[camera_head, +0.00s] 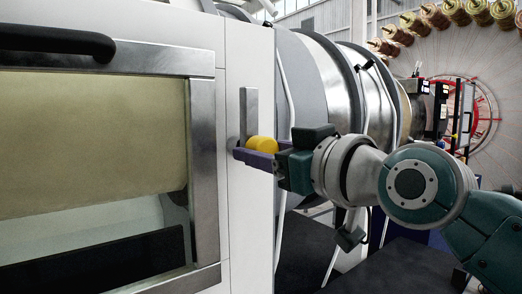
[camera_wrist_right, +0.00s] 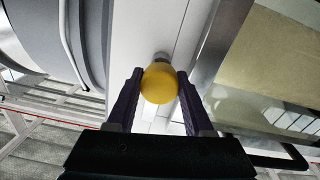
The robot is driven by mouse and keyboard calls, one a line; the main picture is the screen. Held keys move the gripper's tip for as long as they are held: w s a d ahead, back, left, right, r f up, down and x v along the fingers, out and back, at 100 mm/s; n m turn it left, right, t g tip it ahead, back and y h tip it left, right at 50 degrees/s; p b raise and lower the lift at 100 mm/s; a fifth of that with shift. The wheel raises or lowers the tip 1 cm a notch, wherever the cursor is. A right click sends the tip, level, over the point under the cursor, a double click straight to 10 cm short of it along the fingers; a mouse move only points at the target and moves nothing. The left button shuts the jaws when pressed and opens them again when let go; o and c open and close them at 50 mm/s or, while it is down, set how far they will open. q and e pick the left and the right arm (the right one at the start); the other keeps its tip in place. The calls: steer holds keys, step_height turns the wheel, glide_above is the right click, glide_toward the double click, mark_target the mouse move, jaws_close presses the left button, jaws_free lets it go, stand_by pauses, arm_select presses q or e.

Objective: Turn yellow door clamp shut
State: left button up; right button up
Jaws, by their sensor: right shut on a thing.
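The yellow door clamp knob (camera_head: 263,145) stands out from the white panel just right of the metal-framed door (camera_head: 204,150). A grey metal plate (camera_head: 248,112) rises upright behind it on the panel. My right gripper (camera_head: 262,152) comes in from the right with its purple fingers around the knob. In the right wrist view, the round yellow knob (camera_wrist_right: 159,83) sits between the two fingers of the gripper (camera_wrist_right: 159,92), which is shut on it. The door looks flush with the panel. My left gripper is not in view.
A black handle (camera_head: 60,40) runs along the door's upper part. Large metal drums (camera_head: 335,85) stand close behind my right gripper. A carousel of spools (camera_head: 455,12) is at the back right.

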jaws_close()
steer(key=shift+n, duration=0.3)
steer(key=n+b, duration=0.1)
steer(key=n, duration=0.1)
steer(key=shift+n, duration=0.3)
steer(key=n, duration=0.3)
steer(key=shift+n, duration=0.4)
steer(key=n, duration=0.6)
steer(key=shift+r+y, duration=0.1)
steer(key=shift+y, duration=0.2)
steer(key=n+p, duration=0.1)
steer(key=n, duration=0.4)
steer(key=shift+n, duration=0.3)
steer(key=o, duration=1.2)
jaws_free()
